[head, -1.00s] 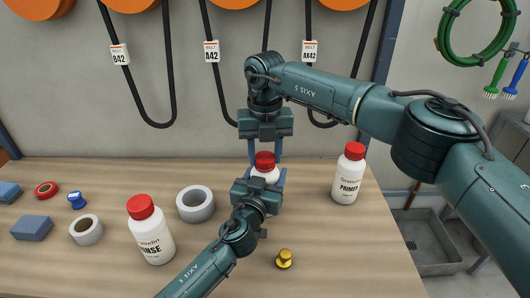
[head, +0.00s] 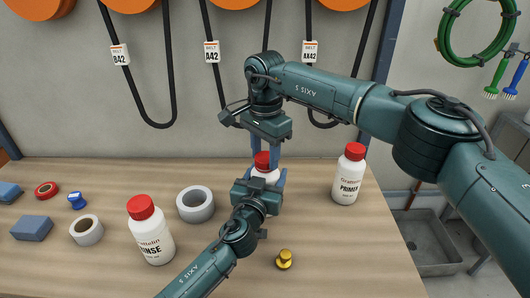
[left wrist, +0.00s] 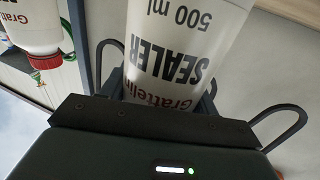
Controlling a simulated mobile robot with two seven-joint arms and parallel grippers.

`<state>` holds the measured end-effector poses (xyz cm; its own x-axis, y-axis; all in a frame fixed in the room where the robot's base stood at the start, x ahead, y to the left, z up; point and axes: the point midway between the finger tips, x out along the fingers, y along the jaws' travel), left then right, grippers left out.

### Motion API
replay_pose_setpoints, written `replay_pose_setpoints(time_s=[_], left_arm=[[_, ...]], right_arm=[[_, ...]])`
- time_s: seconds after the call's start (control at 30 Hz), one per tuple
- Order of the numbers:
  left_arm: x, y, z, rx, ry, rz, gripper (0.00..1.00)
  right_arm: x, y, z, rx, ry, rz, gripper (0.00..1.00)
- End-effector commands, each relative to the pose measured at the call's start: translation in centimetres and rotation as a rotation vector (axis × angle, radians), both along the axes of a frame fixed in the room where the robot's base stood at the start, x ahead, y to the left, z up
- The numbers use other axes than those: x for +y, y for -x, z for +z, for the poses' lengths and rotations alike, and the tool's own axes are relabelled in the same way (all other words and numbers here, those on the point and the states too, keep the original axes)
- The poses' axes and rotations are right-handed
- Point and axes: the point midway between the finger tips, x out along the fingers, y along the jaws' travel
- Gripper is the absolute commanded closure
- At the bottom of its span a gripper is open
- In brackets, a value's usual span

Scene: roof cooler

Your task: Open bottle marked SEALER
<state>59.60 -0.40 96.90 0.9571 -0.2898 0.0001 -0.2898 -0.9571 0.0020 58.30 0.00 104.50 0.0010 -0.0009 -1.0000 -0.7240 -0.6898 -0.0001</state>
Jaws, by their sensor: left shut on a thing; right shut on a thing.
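The bottle marked SEALER (left wrist: 182,62) is white with dark lettering and fills the middle of the left wrist view, where its label appears upside down. In the head view its white body (head: 266,175) shows only in part, between my left gripper's fingers. My left gripper (head: 265,178) is shut around the body from the front. The red cap (head: 262,162) is on top of the bottle. My right gripper (head: 265,151) points down from above and is shut on the cap, its body turned at an angle. Whether the cap is loose cannot be seen.
The PRIMER bottle (head: 348,175) stands to the right and the RINSE bottle (head: 151,233) to the left, both red-capped. A grey tape roll (head: 181,205) and a brass knob (head: 284,259) are near my left arm. Black belts (head: 170,90) hang behind.

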Motion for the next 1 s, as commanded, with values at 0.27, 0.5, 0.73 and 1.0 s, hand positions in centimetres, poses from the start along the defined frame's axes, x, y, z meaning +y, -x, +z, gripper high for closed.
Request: replay_pose_setpoints(time_s=[0.27,0.5,0.73,1.0], left_arm=[[0.01,0.0,-0.07,0.001,0.001,0.0,1.0],[0.01,0.0,-0.06,0.001,0.001,0.0,1.0],[0.01,0.0,-0.06,0.001,0.001,0.0,1.0],[0.01,0.01,-0.06,0.001,0.0,0.0,1.0]], right_arm=[[0.01,0.04,0.05,0.001,0.0,0.414,0.86],[0.02,0.04,0.05,0.001,0.0,0.414,0.86],[0.01,0.04,0.04,0.001,0.0,0.412,0.86],[0.01,0.02,0.27,0.001,0.0,0.411,0.86]])
